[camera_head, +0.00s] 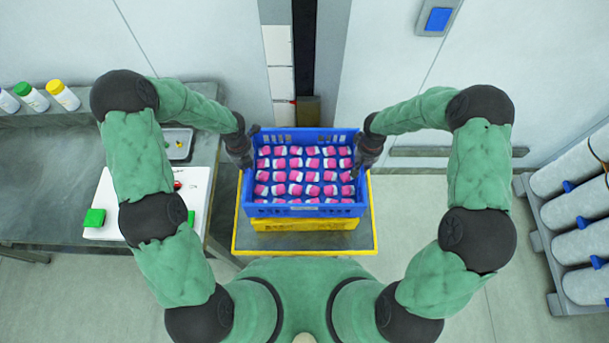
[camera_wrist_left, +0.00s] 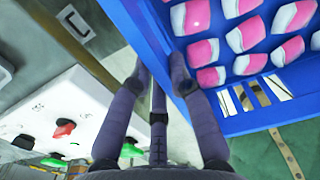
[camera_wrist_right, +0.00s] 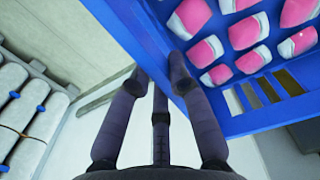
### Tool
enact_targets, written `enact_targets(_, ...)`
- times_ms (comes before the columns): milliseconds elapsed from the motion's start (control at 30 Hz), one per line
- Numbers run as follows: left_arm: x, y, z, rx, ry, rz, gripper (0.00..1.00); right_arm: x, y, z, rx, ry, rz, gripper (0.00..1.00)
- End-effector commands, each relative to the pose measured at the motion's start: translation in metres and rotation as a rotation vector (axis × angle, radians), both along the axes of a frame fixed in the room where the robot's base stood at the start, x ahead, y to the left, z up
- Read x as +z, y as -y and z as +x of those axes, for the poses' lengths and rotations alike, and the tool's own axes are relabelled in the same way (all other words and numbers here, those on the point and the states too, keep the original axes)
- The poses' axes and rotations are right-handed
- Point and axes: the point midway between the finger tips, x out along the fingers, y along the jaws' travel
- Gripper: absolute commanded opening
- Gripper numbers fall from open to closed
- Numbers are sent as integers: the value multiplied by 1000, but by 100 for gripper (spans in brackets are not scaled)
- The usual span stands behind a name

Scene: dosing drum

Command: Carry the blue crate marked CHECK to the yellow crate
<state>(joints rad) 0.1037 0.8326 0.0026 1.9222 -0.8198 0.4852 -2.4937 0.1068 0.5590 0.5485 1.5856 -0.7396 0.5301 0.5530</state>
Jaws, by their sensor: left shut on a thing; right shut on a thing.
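The blue crate (camera_head: 305,211) is full of pink-and-white containers in rows and looks level in the head view. A small label on its near rim is too small to read. A yellow crate (camera_head: 305,225) shows just below its near side, mostly hidden by it; I cannot tell whether the two touch. My left gripper (camera_head: 248,160) is shut on the blue crate's left wall, also seen in the left wrist view (camera_wrist_left: 230,100). My right gripper (camera_head: 361,160) is shut on its right wall, which shows in the right wrist view (camera_wrist_right: 150,45).
A grey platform with a yellow rim (camera_head: 306,252) lies under the crates. At right, a rack holds several grey cylinders (camera_head: 580,220). A wall stands behind.

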Motion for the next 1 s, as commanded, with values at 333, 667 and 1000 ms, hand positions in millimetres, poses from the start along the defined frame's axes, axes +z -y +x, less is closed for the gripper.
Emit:
enact_targets(333, 2, 0, 1, 0, 3, 0, 0, 2, 0, 1, 0, 3, 0, 0)
enact_targets(667, -2, 0, 1, 0, 3, 0, 0, -2, 0, 1, -1, 4, 0, 0)
enact_targets(1000, -13, 0, 1, 0, 3, 0, 0, -13, 0, 1, -1, 3, 0, 0)
